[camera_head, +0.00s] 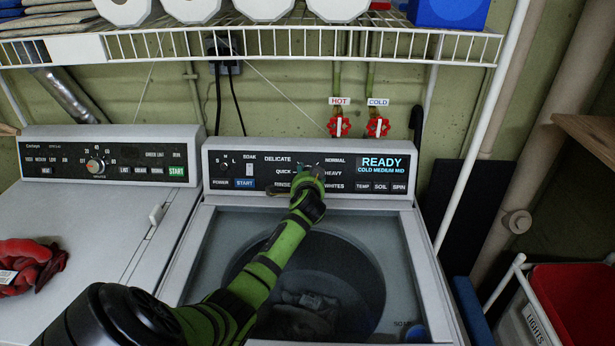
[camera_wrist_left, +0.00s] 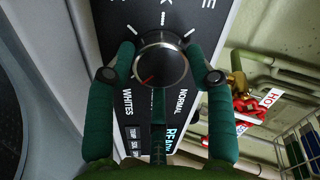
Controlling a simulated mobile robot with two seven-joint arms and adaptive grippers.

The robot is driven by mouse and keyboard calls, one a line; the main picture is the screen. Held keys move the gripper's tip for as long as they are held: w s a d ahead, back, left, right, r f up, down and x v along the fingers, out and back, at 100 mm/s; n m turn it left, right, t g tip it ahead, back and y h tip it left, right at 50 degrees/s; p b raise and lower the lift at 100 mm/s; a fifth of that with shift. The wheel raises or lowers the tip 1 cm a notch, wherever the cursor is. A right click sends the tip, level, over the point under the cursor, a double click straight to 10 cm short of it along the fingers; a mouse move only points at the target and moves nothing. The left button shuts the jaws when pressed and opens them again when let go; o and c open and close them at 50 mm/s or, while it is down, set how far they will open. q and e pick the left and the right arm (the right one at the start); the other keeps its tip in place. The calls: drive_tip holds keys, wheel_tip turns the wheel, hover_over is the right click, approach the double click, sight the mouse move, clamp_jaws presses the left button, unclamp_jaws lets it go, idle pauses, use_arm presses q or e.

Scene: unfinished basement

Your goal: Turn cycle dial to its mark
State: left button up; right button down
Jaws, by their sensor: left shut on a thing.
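The cycle dial is a round dark knob with a silver rim in the middle of the washer's control panel (camera_head: 260,170). It is mostly hidden behind my left gripper (camera_head: 309,174) in the head view. In the left wrist view, the fingers of my left gripper (camera_wrist_left: 165,52) are shut on the dial (camera_wrist_left: 162,68), one on each side. Its short red line points down and left, toward the word WHITES. White ticks show around the rim. The labels DELICATE, QUICK, NORMAL, HEAVY and WHITES surround the dial. The display (camera_head: 383,164) reads READY, COLD MEDIUM MID. My right gripper is not in view.

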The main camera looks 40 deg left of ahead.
use_arm(q)
drive_tip(key=shift+w+r, duration=0.1)
drive_tip(key=shift+r, duration=0.15)
drive_tip(key=o, duration=1.2)
drive_tip(key=shift+c, duration=0.2)
drive_tip(key=shift+f, duration=0.1)
drive_tip(key=shift+d, duration=0.1)
drive_tip(key=v, duration=1.2)
